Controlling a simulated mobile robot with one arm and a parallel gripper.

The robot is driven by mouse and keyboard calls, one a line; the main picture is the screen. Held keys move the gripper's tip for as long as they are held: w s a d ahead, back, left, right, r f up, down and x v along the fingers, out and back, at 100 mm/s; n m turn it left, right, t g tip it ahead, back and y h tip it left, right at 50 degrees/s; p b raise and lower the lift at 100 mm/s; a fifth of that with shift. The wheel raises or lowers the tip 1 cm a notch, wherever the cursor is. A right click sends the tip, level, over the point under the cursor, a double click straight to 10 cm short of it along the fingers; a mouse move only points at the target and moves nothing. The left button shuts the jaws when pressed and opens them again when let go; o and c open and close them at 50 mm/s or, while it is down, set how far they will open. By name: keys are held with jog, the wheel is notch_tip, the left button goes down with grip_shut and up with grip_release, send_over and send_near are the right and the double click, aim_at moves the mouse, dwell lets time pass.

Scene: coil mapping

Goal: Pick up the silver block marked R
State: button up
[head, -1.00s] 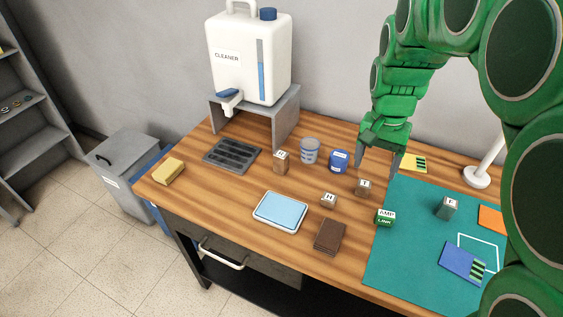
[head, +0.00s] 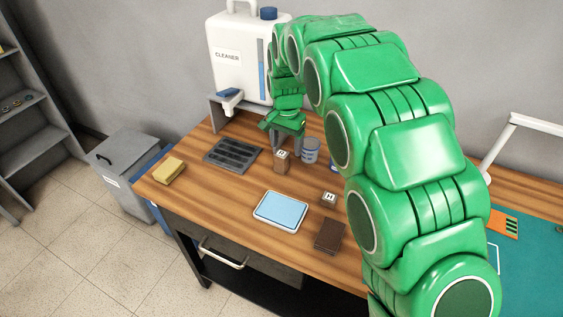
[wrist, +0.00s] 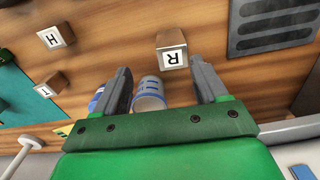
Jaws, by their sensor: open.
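The block marked R (wrist: 172,50) is a small metallic block with brownish sides and a white label. In the wrist view it lies just beyond the fingertips, nearer the right-hand finger. In the head view the same block (head: 281,162) stands upright on the wooden table, between the dark slotted tray and the striped cup. My gripper (head: 285,146) is open and empty above and close behind it. In the wrist view my gripper (wrist: 160,67) has its fingers spread, with the block ahead of them and apart from them.
A striped cup (wrist: 150,92) stands close by, showing between the fingers. The slotted tray (head: 233,155) is left of the block. A block marked H (head: 329,198), a blue-topped tray (head: 280,211) and a white cleaner tank (head: 236,60) are nearby. The table's left front is mostly clear.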

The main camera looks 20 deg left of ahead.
aim_at(281, 162)
jog(key=shift+a+f, duration=0.5)
jog(key=shift+a, duration=0.3)
jog(key=shift+a+f, duration=0.1)
jog(key=shift+f, duration=0.15)
jog(key=shift+w+f, duration=0.1)
jog(key=shift+f, duration=3.55)
jog(key=c, duration=1.2)
jog(key=shift+c, duration=0.2)
